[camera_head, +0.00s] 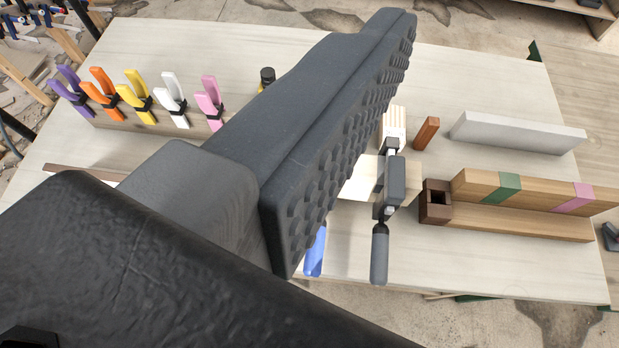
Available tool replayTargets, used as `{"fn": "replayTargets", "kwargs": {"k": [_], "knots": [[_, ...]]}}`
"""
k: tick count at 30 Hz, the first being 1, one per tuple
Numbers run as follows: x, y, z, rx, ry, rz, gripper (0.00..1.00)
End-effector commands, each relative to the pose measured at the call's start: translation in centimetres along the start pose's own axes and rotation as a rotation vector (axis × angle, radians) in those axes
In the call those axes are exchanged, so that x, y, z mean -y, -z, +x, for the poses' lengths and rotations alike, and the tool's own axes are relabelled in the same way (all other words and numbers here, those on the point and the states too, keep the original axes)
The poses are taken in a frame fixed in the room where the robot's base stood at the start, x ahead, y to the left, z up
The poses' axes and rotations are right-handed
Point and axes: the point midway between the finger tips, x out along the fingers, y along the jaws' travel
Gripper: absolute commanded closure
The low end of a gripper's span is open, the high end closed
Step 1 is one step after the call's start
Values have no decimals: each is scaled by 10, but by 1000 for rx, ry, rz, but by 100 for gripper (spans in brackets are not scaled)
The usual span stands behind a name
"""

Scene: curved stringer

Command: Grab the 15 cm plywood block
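One dark finger of my gripper (335,125) crosses the middle of the head view, above the table. Its studded pad faces right, bare, with nothing against it. The other finger is out of view. A pale wooden piece (362,180) lies on the table beyond the finger and is partly hidden by it. A small block with a striped, layered-looking edge (394,122) lies just behind it. I cannot tell which of these is the 15 cm plywood block. A grey-handled clamp (381,250) lies at the pale piece's right end.
Coloured clamps stand in a row on a wooden bar (195,130) at the left. On the right are a reddish-brown stick (426,133), a light grey bar (515,133), and a wooden strip with green and pink bands (537,192). A blue object (315,252) is near the front edge.

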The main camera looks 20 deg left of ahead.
Motion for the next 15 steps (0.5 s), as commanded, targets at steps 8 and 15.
{"fn": "replayTargets", "kwargs": {"k": [8,15], "knots": [[55,-157,122,46,185,-181,16],[144,-285,135,72,505,-175,16]]}}
